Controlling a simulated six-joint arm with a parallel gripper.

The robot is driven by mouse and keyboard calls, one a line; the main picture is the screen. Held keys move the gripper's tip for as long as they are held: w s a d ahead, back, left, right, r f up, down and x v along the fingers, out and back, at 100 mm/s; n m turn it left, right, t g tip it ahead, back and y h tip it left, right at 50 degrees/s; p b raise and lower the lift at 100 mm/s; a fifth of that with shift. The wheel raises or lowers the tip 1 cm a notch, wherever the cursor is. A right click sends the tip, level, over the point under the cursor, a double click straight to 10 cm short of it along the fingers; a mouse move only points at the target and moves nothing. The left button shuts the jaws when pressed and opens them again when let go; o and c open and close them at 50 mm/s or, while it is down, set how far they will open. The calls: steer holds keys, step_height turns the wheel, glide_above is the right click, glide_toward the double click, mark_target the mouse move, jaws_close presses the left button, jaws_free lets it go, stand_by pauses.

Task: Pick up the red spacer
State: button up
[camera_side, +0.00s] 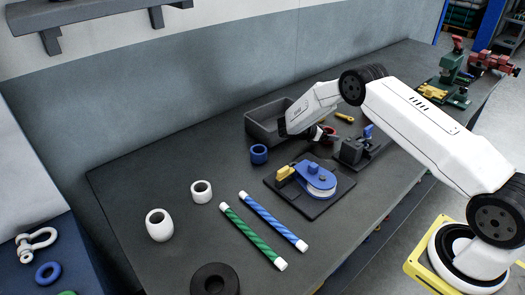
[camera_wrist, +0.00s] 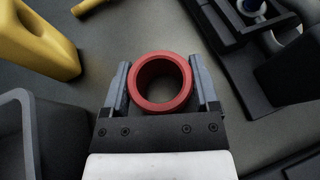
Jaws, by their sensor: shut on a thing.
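The red spacer is a short hollow ring. In the wrist view the red spacer (camera_wrist: 160,103) sits between the two fingers of my gripper (camera_wrist: 160,85), with a finger against each side. In the side view my gripper (camera_side: 322,136) points down beside the grey bin, and part of the red spacer (camera_side: 329,130) shows at its fingertips. My gripper is shut on the spacer. I cannot tell whether the spacer touches the bench or is slightly above it.
A grey bin (camera_side: 261,129) stands left of my gripper. A blue ring (camera_side: 259,154), a fixture with a blue disc (camera_side: 318,180) and a dark clamp block (camera_side: 352,152) are close by. Green (camera_side: 250,234) and blue (camera_side: 272,221) striped rods and white rings (camera_side: 160,225) lie toward the front left.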

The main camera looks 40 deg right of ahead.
steer(key=shift+r, duration=0.2)
steer(key=shift+r, duration=1.4)
steer(key=s+a+r, duration=0.1)
steer(key=s+r, duration=0.2)
steer(key=s+a+r, duration=0.2)
steer(key=s+r, duration=0.1)
steer(key=s, duration=0.1)
steer(key=s+a+r, duration=0.1)
steer(key=s+r, duration=0.1)
steer(key=s, duration=0.1)
steer(key=shift+s+a+r, duration=0.3)
steer(key=shift+s+r, duration=0.1)
steer(key=shift+s+a+r, duration=0.2)
steer(key=shift+s+r, duration=0.05)
steer(key=shift+s, duration=0.3)
steer(key=shift+s+a+r, duration=0.2)
steer(key=shift+s+r, duration=0.05)
steer(key=shift+s, duration=0.25)
